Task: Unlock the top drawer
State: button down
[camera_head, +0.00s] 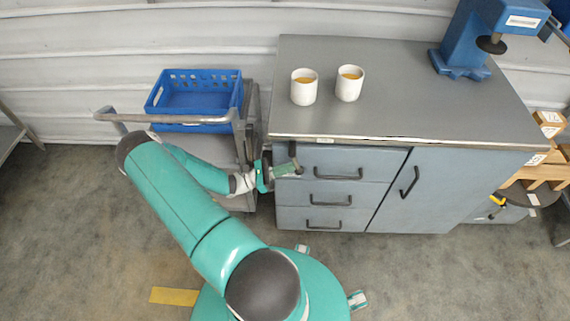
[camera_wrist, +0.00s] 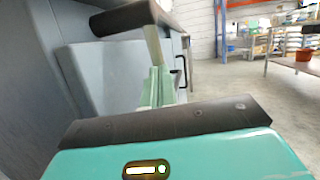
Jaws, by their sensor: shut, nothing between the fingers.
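The grey-blue cabinet has a top drawer (camera_head: 352,160) with a dark bar handle (camera_head: 338,176). A short dark lever-like piece (camera_head: 296,160) is at the drawer's left end. In the wrist view a dark rounded bar (camera_wrist: 125,17) on a grey stem fills the upper left, close to my fingers; it looks like the same piece. My gripper (camera_head: 288,169) is at the drawer's left end, fingers pointing right along the front. In the wrist view my gripper (camera_wrist: 160,87) is shut with nothing between the fingers, its tips beside the stem. I cannot tell whether they touch it.
Two white cups (camera_head: 304,87) (camera_head: 349,83) and a blue press (camera_head: 472,40) stand on the cabinet top (camera_head: 420,105). A trolley (camera_head: 244,150) with a blue crate (camera_head: 196,96) stands close on the left. Two lower drawers and a door (camera_head: 435,190) are shut.

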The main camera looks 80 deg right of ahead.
aim_at(303, 171)
jog(key=shift+s+d+r+n+g+h, duration=0.1)
jog(key=shift+s+d+n+g+h, duration=0.2)
jog(key=shift+s, duration=0.6)
jog(key=shift+s+d+r+n+g+h, duration=0.15)
jog(key=shift+s+g+h, duration=0.25)
jog(key=shift+s, duration=0.5)
jog(key=shift+s+d+r+n+g+h, duration=0.15)
jog(key=shift+s+g, duration=0.25)
jog(key=shift+s, duration=0.5)
jog(key=shift+a+r+x, duration=0.15)
jog(key=shift+x, duration=0.7)
jog(key=shift+a+r+x, duration=0.1)
jog(key=shift+a+x, duration=0.05)
jog(key=shift+x, duration=0.75)
jog(key=shift+r, duration=0.1)
